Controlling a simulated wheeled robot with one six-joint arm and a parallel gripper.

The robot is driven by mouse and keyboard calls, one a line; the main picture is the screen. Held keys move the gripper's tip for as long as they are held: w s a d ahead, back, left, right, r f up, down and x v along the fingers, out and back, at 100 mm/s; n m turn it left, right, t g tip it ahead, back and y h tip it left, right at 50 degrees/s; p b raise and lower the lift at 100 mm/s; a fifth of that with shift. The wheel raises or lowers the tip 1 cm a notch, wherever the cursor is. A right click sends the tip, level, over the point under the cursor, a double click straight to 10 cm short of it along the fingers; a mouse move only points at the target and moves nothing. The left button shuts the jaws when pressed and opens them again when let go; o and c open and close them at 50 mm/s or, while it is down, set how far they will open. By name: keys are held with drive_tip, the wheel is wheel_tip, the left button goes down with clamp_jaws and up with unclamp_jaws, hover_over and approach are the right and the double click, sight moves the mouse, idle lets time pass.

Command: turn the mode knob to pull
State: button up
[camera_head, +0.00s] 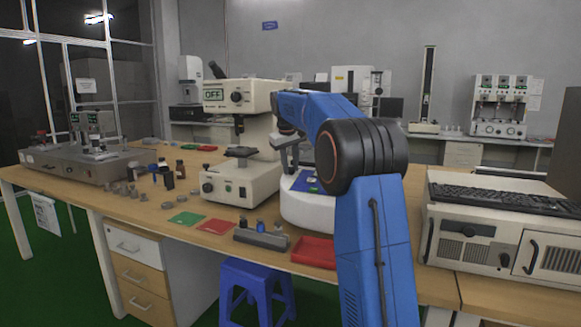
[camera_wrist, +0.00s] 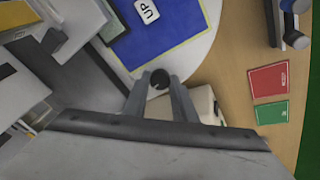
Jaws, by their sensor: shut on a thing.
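My gripper (camera_wrist: 160,84) points down in the wrist view, its two grey fingers close on either side of a small round black knob (camera_wrist: 160,77). I cannot tell whether this is the mode knob. In the head view my gripper (camera_head: 286,157) is beside the beige machine (camera_head: 262,92), above the white round-based device (camera_head: 302,209). The blue panel (camera_wrist: 180,35) of the round-based device carries a white UP label (camera_wrist: 147,11).
A beige control box (camera_head: 240,184) stands left of my gripper. A green mat (camera_head: 184,219), a red mat (camera_head: 216,226), a grey holder (camera_head: 260,238) and a red tray (camera_head: 314,252) lie along the front of the table. A keyboard (camera_head: 505,198) rests on a beige case at right.

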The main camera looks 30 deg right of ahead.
drive_tip(key=shift+n, duration=1.2)
drive_tip(key=o, duration=1)
drive_tip(key=shift+o, duration=0.2)
drive_tip(key=shift+r, duration=0.1)
drive_tip(key=v, duration=1.7)
drive_tip(key=shift+s+r, duration=0.15)
